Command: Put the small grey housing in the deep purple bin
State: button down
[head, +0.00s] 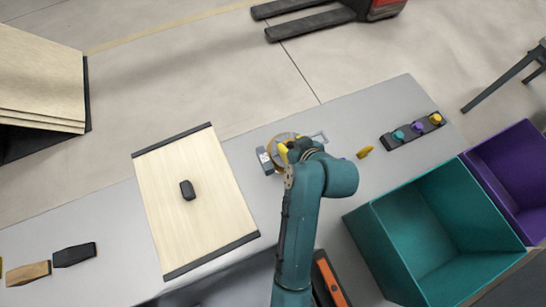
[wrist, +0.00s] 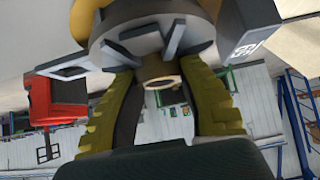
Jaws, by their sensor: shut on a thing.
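My gripper (head: 283,153) is above the grey table, right of the wooden board, its fingers mostly hidden by my wrist and arm in the head view. In the wrist view, its two yellow-green fingers (wrist: 165,132) close on a smooth dark grey piece (wrist: 170,162) at the bottom edge, which looks like the small grey housing. Only part of it shows there, and it is hidden in the head view. The deep purple bin (head: 530,208) stands at the far right, well away from my gripper. Its visible inside looks empty.
A teal bin (head: 450,245) stands beside the purple one, nearer my arm. A small dark block (head: 187,190) lies on the wooden board (head: 165,235). A yellow piece (head: 364,152) and a knobbed panel (head: 413,132) are on the table. Dark (head: 75,255) and tan (head: 30,272) pieces lie lower left.

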notch_tip(320, 180, down, 9)
jog(key=shift+f+b, duration=0.1)
jog(key=shift+b, duration=0.65)
jog(key=shift+f, duration=0.1)
jog(key=c, duration=1.1)
grip_release()
jog(key=shift+s+f, duration=0.1)
jog(key=shift+f, duration=0.1)
jog(key=o, duration=0.4)
jog(key=shift+c, duration=0.2)
